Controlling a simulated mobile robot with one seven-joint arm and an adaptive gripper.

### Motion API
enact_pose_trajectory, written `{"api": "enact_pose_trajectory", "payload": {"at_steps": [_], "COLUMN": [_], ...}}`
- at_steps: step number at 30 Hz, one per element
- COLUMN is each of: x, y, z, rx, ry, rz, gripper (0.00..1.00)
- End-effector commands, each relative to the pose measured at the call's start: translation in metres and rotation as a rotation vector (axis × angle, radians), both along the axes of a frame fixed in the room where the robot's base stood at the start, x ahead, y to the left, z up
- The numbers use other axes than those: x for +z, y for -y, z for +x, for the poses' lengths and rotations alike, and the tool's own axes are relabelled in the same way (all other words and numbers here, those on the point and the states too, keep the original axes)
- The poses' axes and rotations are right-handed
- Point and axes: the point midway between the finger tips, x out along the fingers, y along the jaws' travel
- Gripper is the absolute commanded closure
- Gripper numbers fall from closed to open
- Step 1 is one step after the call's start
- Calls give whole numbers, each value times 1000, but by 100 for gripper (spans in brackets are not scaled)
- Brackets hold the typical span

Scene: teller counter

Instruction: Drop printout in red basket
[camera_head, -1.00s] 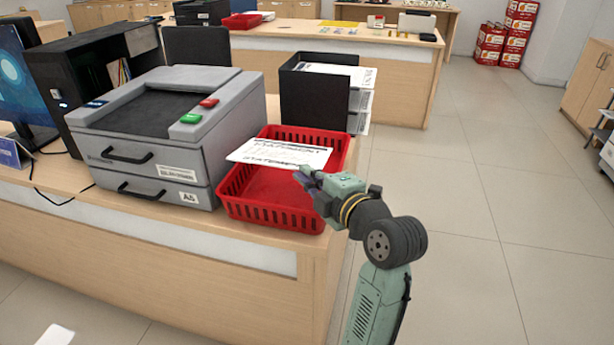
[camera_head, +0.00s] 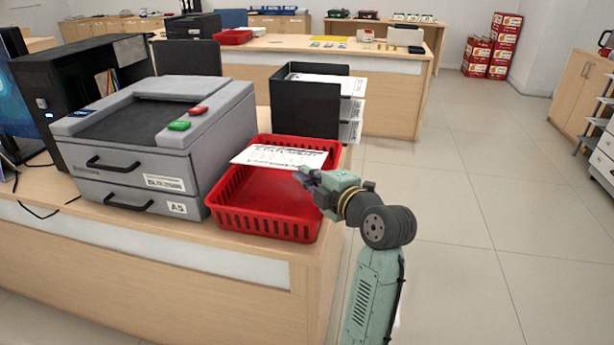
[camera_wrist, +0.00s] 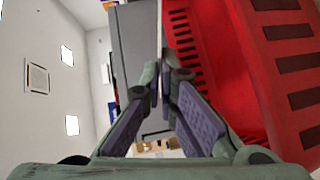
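The printout (camera_head: 278,157), a white sheet with dark print, is held roughly level over the back part of the red basket (camera_head: 262,226). In the wrist view it shows as a thin white edge (camera_wrist: 159,28) between the fingertips. My gripper (camera_head: 303,178) is at the basket's right side, its fingers pinched on the sheet's near edge. In the wrist view my gripper (camera_wrist: 164,78) has its fingertips close together, with the red basket wall (camera_wrist: 235,60) to their right. The basket floor that shows is bare; the sheet hides its back part.
A grey printer (camera_head: 150,150) stands left of the basket. A black file tray (camera_head: 305,103) with papers stands behind it. The basket sits near the right edge of the wooden counter (camera_head: 180,265). The floor to the right is clear.

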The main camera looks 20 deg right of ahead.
Motion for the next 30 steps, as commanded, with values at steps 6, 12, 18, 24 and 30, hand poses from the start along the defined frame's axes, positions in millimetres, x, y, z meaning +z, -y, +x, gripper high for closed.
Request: {"api": "enact_pose_trajectory", "payload": {"at_steps": [6,12,18,24,30], "x": [0,0,0,0,1], "y": [0,0,0,0,1], "z": [0,0,0,0,-3], "rx": [0,0,0,0,-1], "ry": [0,0,0,0,1], "rz": [0,0,0,0,0], "gripper": [100,88,75,72,72]}}
